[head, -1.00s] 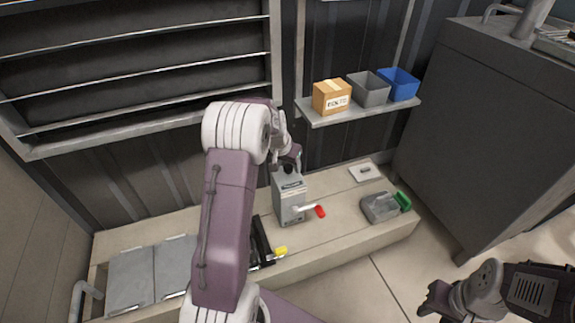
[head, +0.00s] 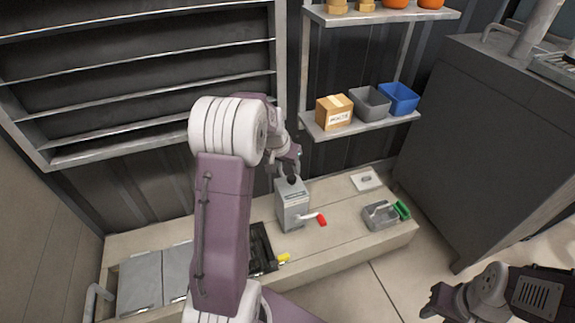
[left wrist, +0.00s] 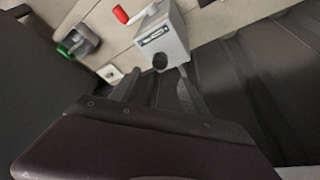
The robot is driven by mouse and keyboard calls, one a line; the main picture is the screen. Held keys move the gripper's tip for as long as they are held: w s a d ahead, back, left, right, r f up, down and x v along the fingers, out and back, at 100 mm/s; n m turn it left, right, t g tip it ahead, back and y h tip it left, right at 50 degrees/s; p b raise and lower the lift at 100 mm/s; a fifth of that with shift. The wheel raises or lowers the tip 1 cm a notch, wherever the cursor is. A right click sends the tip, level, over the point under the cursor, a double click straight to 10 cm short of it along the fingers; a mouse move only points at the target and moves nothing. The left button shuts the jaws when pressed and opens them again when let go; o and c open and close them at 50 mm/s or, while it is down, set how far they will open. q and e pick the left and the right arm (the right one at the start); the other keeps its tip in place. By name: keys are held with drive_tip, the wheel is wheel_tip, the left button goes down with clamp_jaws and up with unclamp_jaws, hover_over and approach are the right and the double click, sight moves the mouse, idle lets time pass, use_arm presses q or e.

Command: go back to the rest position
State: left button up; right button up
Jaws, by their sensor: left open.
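My left gripper (head: 290,164) is at the upper end of a grey pump box (head: 291,207) in the head view. In the left wrist view, the two fingers of my left gripper (left wrist: 158,86) are spread apart. The box's dark round knob (left wrist: 160,61) shows between and beyond them, and I cannot tell whether they touch it. The box stands upright on the bench, and its red-tipped lever (head: 321,219) points right. My right gripper (head: 436,300) is low at the right, away from the bench; its jaws are too small to read.
The pale bench (head: 343,226) bears a grey unit with a green handle (head: 402,210), a small white plate (head: 366,179) and a black tray (head: 260,245) by a yellow tip. Above, a shelf (head: 357,127) holds a carton and two bins. A dark cabinet (head: 480,130) stands at right.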

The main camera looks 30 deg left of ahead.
use_arm(q)
drive_tip(key=s+d+r+m+p, duration=0.3)
drive_tip(key=d+r, duration=0.3)
drive_tip(key=d, duration=0.4)
drive_tip(key=s+d+f+n+g+p, duration=0.1)
drive_tip(key=s+d+f+g, duration=0.1)
drive_tip(key=s, duration=0.7)
drive_tip(key=s+d+f+n+g+p, duration=0.1)
drive_tip(key=s+d+f, duration=0.15)
drive_tip(key=s, duration=0.75)
wheel_tip(320, 180, up, 38)
drive_tip(key=p, duration=3.7)
drive_tip(key=shift+w+d+f+h, duration=0.2)
drive_tip(key=shift+w+h, duration=0.05)
drive_tip(key=shift+h, duration=0.05)
